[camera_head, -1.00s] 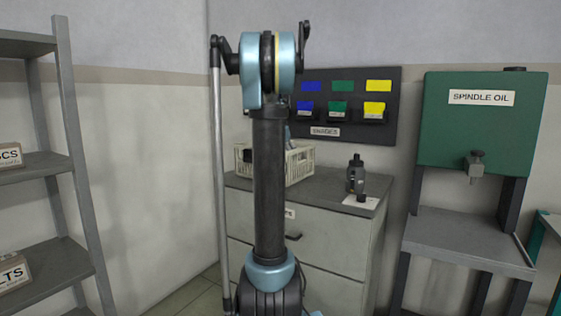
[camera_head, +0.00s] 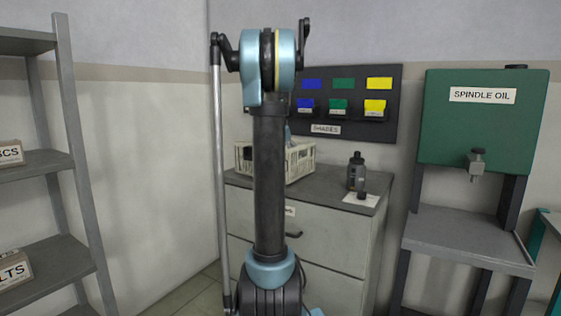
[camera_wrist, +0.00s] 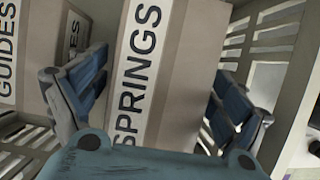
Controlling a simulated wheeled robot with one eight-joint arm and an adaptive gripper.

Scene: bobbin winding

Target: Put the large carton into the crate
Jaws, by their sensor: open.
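A carton marked SPRINGS (camera_wrist: 180,70), light brown with a white label, stands between the two fingers of my gripper (camera_wrist: 158,85) in the wrist view. The fingers are open, one on each side of it; whether either touches it I cannot tell. Pale slatted walls of the crate (camera_wrist: 284,35) show around it, so the carton appears to be inside the crate. In the head view the crate (camera_head: 301,160) sits on the cabinet top, partly hidden by my arm. My gripper is mostly hidden there.
A carton marked GUIDES (camera_wrist: 32,55) lies left of the SPRINGS carton. A dark bottle (camera_head: 357,172) stands on the cabinet (camera_head: 330,190) right of the crate. Shelves (camera_head: 45,170) stand at left, a green spindle oil tank (camera_head: 482,125) at right.

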